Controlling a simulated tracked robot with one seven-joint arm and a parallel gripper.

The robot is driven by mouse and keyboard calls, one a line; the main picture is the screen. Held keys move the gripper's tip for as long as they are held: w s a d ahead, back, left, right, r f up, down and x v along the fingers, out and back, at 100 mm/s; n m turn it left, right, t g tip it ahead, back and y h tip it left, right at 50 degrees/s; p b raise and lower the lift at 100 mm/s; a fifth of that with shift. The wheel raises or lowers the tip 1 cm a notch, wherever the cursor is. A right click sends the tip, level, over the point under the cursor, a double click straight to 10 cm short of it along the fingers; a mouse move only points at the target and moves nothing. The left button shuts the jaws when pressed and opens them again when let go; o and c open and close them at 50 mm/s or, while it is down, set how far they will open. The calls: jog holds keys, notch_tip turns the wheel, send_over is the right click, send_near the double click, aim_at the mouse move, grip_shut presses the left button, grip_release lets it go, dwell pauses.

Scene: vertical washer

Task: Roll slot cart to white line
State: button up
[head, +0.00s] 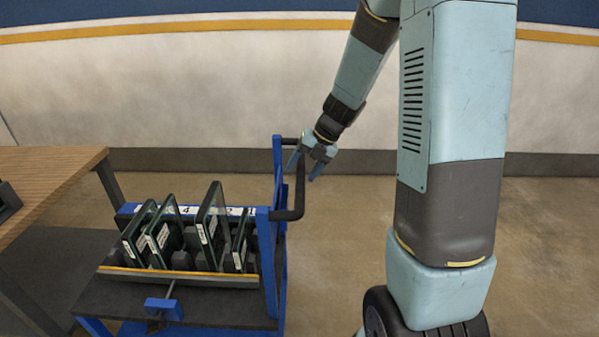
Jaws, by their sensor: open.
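The slot cart (282,255) has a blue frame and stands at the lower left, with several dark-edged glass panels (211,228) upright in its slots. A black bar handle (299,190) sticks out from its right side. My gripper (305,168) is open, pointing down at the upper part of the handle. Its two fingers appear on either side of the bar; I cannot tell whether they touch it. No white line on the floor is visible in this view.
A wooden table (45,180) with dark legs stands left of the cart, close to it. A pale wall (180,95) with a dark skirting runs behind. The brown floor (330,240) right of the cart is clear up to my own body.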

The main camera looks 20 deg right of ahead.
jog(key=v, duration=0.9)
dwell(0.3)
jog(key=s+r+m+t+h, duration=0.1)
jog(key=s+r+m+h, duration=0.1)
jog(key=s+r+m, duration=0.4)
jog(key=s+r+m+t+h, duration=0.2)
jog(key=s+r+m, duration=0.4)
jog(key=s+m, duration=1.1)
jog(key=m+h, duration=0.1)
jog(key=m, duration=1.1)
jog(key=shift+a+t, duration=0.25)
jog(key=shift+t, duration=0.05)
jog(key=shift+s+d+r+n+h, duration=0.15)
jog(key=shift+s+n+h, duration=0.3)
jog(key=shift+n, duration=0.65)
jog(key=shift+c, duration=0.3)
